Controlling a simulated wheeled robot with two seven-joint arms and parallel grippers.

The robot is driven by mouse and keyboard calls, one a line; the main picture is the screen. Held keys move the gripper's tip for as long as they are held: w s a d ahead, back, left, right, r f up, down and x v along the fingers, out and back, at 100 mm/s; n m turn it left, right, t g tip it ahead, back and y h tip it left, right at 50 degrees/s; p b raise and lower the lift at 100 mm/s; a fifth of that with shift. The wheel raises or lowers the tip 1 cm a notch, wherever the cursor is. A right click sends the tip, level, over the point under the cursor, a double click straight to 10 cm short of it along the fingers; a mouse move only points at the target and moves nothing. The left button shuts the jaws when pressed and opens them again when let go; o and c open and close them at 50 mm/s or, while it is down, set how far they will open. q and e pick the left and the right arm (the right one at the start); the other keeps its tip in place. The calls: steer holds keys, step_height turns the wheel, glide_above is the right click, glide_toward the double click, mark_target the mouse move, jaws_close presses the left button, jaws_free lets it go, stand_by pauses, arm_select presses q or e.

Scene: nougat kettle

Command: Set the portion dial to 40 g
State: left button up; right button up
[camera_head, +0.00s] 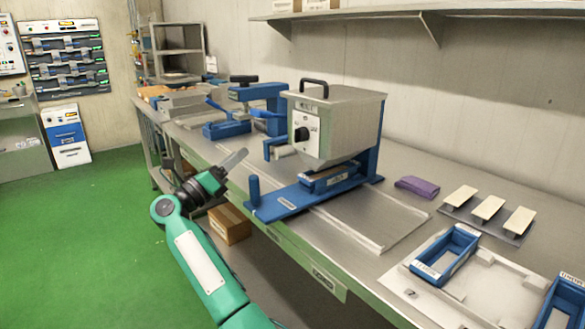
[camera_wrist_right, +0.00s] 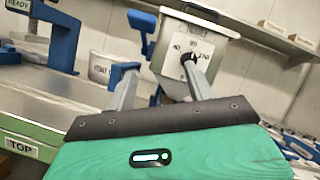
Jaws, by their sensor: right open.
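The portion dial (camera_head: 301,134) is a black knob on a white plate on the front of the grey metal kettle (camera_head: 345,120). In the right wrist view the dial (camera_wrist_right: 188,59) shows near the tip of the right-hand finger, with small numbers around it on the plate. Its pointer direction is too small to read. My right gripper (camera_head: 240,157) is open and empty, in front and to the left of the kettle. In the right wrist view its fingers (camera_wrist_right: 160,72) are spread and point toward the kettle front. I cannot tell whether a finger touches the dial. My left gripper is not in view.
A blue handle post (camera_head: 254,190) rises from the kettle's blue base (camera_head: 300,195), and a blue lever juts out below the dial. A blue clamp-like device (camera_head: 255,95) stands behind to the left. A purple cloth (camera_head: 417,187) and blue trays (camera_head: 445,255) lie to the right.

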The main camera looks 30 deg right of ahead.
mark_target(295, 138)
steer(key=s+r+m+g+y+b, duration=0.3)
steer(key=s+r+m+y+b, duration=0.15)
steer(key=s+m, duration=0.2)
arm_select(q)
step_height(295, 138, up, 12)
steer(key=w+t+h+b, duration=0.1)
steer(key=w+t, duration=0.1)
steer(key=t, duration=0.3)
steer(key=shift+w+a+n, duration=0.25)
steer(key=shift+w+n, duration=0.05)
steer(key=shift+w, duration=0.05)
arm_select(e)
steer(key=shift+m, duration=0.35)
steer(key=d, duration=0.4)
steer(key=w+d, duration=0.1)
steer(key=d, duration=0.4)
steer(key=w+d, duration=0.1)
steer(key=d, duration=0.4)
steer(key=shift+d+f, duration=0.1)
steer(key=shift+f, duration=0.25)
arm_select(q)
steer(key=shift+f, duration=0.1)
arm_select(e)
steer(key=c, duration=0.9)
